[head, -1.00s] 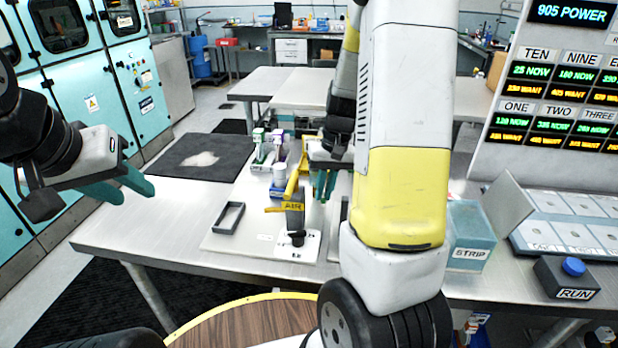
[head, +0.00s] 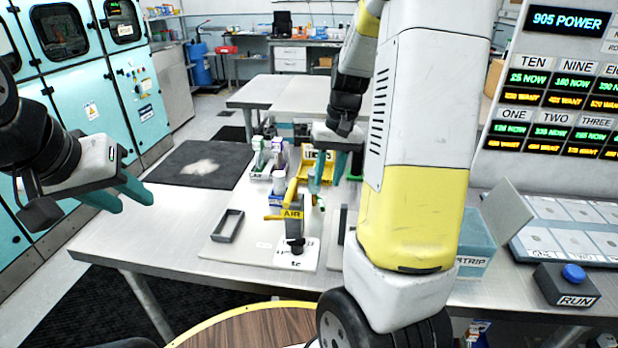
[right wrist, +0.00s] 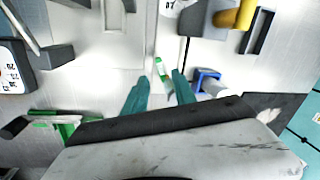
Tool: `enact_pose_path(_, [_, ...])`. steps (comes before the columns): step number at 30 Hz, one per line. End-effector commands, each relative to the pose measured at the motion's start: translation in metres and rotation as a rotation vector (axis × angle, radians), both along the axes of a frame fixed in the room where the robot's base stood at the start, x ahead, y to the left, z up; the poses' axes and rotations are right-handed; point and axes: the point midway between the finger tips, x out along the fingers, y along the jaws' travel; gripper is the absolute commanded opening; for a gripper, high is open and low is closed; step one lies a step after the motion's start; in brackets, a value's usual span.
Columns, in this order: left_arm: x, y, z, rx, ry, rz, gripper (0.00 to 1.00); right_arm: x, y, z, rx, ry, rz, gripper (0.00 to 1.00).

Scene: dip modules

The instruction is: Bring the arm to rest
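My right gripper (head: 338,168) is above the work table, just right of the yellow rack at its middle. In the right wrist view its teal fingers (right wrist: 160,92) stand apart with nothing held between them. My right arm crosses the head view and hides part of the table. My left gripper (head: 128,195) hangs at the left, over the table's left edge. Its two teal fingers are apart and empty.
The table (head: 185,228) holds a black mat (head: 178,168), a dark frame (head: 228,226), an AIR stand (head: 293,228), small bottles (head: 279,180), a yellow rack (head: 303,176), a STRIP bin (head: 477,242) and a RUN button box (head: 566,285). The table's front left is clear.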

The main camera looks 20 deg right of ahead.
Motion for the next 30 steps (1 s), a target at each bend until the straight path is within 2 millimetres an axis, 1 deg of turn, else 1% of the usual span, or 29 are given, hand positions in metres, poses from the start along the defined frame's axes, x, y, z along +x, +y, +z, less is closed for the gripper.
enact_pose_path(1, [0.000, 0.000, 0.000, 0.000, 0.000, 0.000, 0.36, 0.000, -0.001, 0.004, 0.000, -0.002, 0.000, 0.33])
enact_pose_path(4, [0.000, 0.000, 0.000, 0.000, 0.000, 0.000, 0.36, 0.000, -0.001, 0.008, 0.000, -0.001, 0.000, 0.33])
enact_pose_path(16, [0.000, 0.000, 0.000, 0.000, 0.000, 0.000, 0.36, -0.001, -0.001, 0.008, 0.000, -0.001, 0.000, 0.33])
enact_pose_path(19, [0.000, 0.000, 0.000, 0.000, 0.000, 0.000, 0.36, -0.004, 0.003, 0.016, 0.006, -0.021, 0.004, 0.33])
enact_pose_path(20, [0.000, 0.000, 0.000, 0.000, 0.000, 0.000, 0.36, -0.007, 0.006, 0.020, 0.010, -0.031, 0.005, 0.33])
enact_pose_path(23, [0.000, 0.000, 0.000, 0.000, 0.000, 0.000, 0.36, -0.020, 0.020, 0.042, 0.023, -0.091, 0.017, 0.33])
enact_pose_path(26, [0.000, 0.000, 0.000, 0.000, 0.000, 0.000, 0.36, -0.041, 0.038, 0.070, 0.036, -0.175, 0.036, 0.33])
enact_pose_path(27, [0.000, 0.000, 0.000, 0.000, 0.000, 0.000, 0.36, -0.051, 0.046, 0.080, 0.040, -0.209, 0.044, 0.33])
enact_pose_path(30, [0.000, 0.000, 0.000, 0.000, 0.000, 0.000, 0.36, -0.077, 0.063, 0.101, 0.042, -0.294, 0.065, 0.33])
